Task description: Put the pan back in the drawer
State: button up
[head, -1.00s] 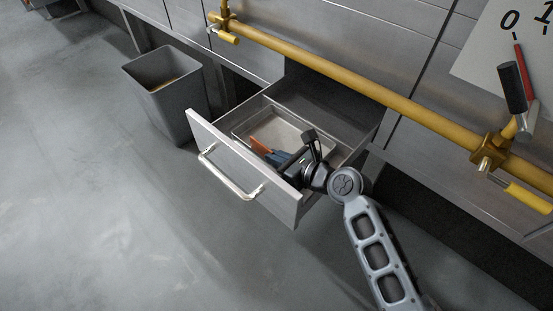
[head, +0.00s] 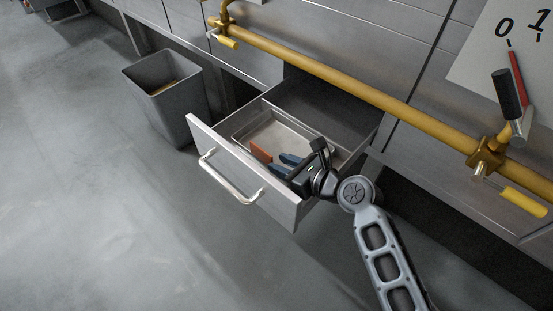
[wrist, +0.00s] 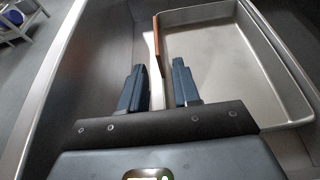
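The pan (head: 283,126) is a shallow rectangular metal tray lying inside the open drawer (head: 324,104). An orange-brown strip (head: 261,152), likely its handle or grip, is on its near left side. The pan also shows in the wrist view (wrist: 225,70), with the brown strip (wrist: 178,28) along its edge. My gripper (wrist: 160,88) is inside the drawer with its two dark blue fingers apart and a pale strip visible between them. I see no contact between the fingers and the brown strip. In the head view my gripper (head: 288,161) is just right of the strip.
The drawer front with its bar handle (head: 228,178) faces left. A grey bin (head: 172,98) stands on the floor left of the drawer. A yellow pipe (head: 340,80) runs above the drawer along the cabinets. The floor in front is clear.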

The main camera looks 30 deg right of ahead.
jog(key=p+v, duration=0.2)
jog(key=v, duration=0.7)
jog(key=shift+s+p, duration=0.15)
jog(key=shift+p, duration=0.2)
jog(key=shift+r, duration=0.1)
jog(key=s+a+n+h, duration=0.35)
jog(key=s+n, duration=0.85)
jog(key=s, duration=0.4)
jog(key=s+r+n+t, duration=0.2)
jog(key=s+r+n, duration=1)
jog(key=n, duration=0.8)
notch_tip(320, 180, up, 3)
jog(key=shift+s+h, duration=0.25)
jog(key=shift+h, duration=0.1)
jog(key=shift+a, duration=0.15)
